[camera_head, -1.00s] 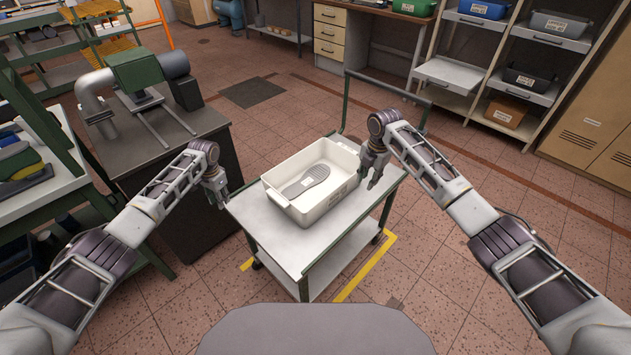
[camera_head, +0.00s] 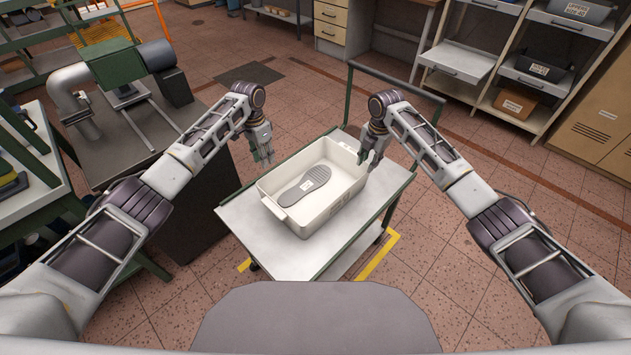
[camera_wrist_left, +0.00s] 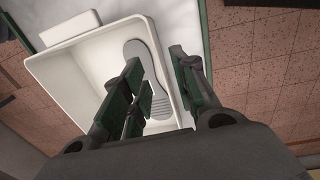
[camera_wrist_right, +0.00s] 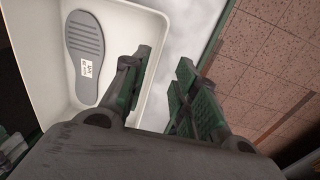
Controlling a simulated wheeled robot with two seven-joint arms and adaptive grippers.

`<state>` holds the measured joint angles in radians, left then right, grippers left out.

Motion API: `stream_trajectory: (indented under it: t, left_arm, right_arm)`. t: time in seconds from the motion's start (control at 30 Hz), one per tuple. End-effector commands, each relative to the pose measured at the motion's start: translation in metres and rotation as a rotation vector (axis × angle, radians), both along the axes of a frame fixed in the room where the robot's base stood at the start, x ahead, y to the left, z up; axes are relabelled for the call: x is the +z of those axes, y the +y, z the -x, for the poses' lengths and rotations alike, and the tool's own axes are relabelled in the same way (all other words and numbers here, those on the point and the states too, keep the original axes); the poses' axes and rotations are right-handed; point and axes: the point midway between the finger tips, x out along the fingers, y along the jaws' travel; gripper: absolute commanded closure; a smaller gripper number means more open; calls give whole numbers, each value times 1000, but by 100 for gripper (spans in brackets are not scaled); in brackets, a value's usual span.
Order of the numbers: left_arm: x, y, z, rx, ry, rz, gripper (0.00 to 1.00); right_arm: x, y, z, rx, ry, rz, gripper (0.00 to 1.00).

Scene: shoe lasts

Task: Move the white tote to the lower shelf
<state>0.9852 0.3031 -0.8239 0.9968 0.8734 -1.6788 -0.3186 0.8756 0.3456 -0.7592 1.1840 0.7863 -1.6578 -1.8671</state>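The white tote (camera_head: 318,213) stands on the top shelf (camera_head: 250,222) of a cart, with a grey shoe sole (camera_head: 306,186) lying inside it. The cart's lower shelf (camera_head: 350,262) shows in part beneath the top. My left gripper (camera_head: 266,160) is open and empty above the tote's far left side; the left wrist view shows its spread fingers (camera_wrist_left: 160,85) over the tote (camera_wrist_left: 75,60). My right gripper (camera_head: 369,160) is open and empty by the tote's far right end. In the right wrist view its parted fingers (camera_wrist_right: 160,85) are near the tote's wall (camera_wrist_right: 152,75).
A dark bench with a green machine (camera_head: 117,65) stands close on the left. The cart's green handle (camera_head: 395,82) rises behind the tote. Shelves with bins (camera_head: 540,70) stand at the back right. The floor right of the cart is clear.

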Motion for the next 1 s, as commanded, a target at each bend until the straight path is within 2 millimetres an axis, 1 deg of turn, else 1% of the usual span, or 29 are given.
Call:
stream_trajectory:
  t: [0.1, 0.57, 0.77, 1.0]
  left_arm:
    - [2, -6, 1, -9, 2, 3, 71]
    - [-1, -6, 1, -8, 2, 2, 71]
    - [-13, -6, 2, -7, 4, 2, 71]
    - [-39, -7, 3, -7, 5, 2, 71]
  right_arm:
    - [0, 0, 0, 0, 0, 0, 71]
    - [-3, 0, 0, 0, 1, 0, 71]
    - [-15, 1, 0, -1, 3, 0, 71]
    - [-41, 2, -1, 0, 3, 0, 71]
